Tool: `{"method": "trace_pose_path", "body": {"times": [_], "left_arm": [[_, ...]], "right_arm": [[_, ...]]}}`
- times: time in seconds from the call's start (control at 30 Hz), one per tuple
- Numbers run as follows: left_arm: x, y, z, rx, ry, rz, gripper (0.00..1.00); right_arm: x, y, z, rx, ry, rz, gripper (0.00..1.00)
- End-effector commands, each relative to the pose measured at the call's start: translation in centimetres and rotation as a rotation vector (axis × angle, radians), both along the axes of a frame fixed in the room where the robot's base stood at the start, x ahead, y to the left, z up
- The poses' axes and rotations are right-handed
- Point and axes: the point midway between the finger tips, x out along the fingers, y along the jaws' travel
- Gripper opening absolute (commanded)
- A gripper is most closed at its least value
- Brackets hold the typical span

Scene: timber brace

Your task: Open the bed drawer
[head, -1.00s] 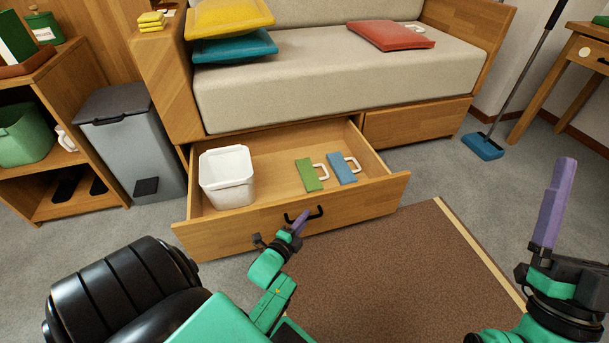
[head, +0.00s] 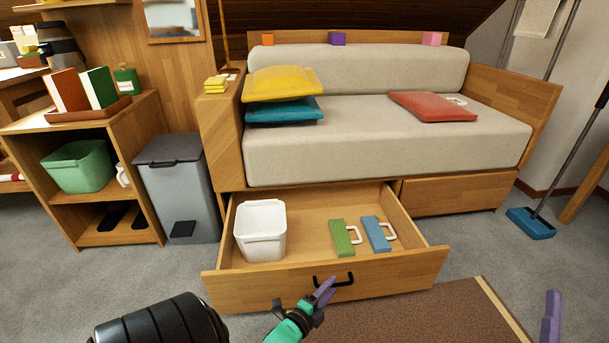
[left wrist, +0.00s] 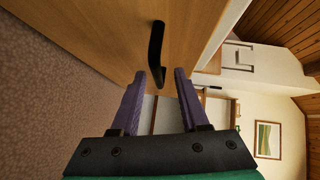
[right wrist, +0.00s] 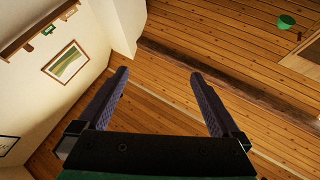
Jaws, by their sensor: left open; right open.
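The bed drawer (head: 330,285) is pulled out from under the left part of the bed (head: 380,150), with its inside showing. Its black bar handle (head: 345,281) is on the front panel. My left gripper (head: 326,289) is open, with its purple fingers just in front of the handle. In the left wrist view the handle (left wrist: 157,52) lies just beyond the open fingertips (left wrist: 160,75), apparently not between them. My right gripper (right wrist: 160,75) is open and empty, away from the drawer; a purple finger shows at the lower right of the head view (head: 551,318).
The drawer holds a white bin (head: 261,232), a green-backed item (head: 342,238) and a blue-backed item (head: 376,234) with white handles. A grey pedal bin (head: 180,190) stands to the left. A second drawer (head: 455,193) is shut. A brown mat (head: 420,315) lies in front.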

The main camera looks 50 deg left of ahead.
Motion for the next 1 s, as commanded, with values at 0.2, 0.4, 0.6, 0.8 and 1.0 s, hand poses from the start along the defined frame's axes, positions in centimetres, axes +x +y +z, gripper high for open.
{"method": "trace_pose_path", "body": {"times": [0.2, 0.4, 0.6, 0.8, 1.0], "left_arm": [[-1.3, -0.2, 0.3, 0.000, 0.000, 0.000, 0.45], [-2.4, -0.4, 0.5, 0.000, 0.001, 0.000, 0.45], [-3.7, -0.6, 0.7, 0.001, 0.001, 0.000, 0.45], [-5.0, -0.9, 1.0, 0.001, 0.000, 0.000, 0.45], [-6.5, -1.1, 1.3, 0.001, -0.001, 0.000, 0.45]], "right_arm": [[0.0, 0.6, -5.1, -0.026, 0.158, 0.019, 1.00], [-0.7, 1.0, -10.0, -0.049, 0.300, 0.037, 1.00], [-2.3, 1.5, -15.0, -0.075, 0.448, 0.058, 1.00], [-4.7, 1.8, -20.1, -0.098, 0.605, 0.082, 1.00], [-8.1, 2.1, -25.1, -0.121, 0.767, 0.108, 1.00]]}}
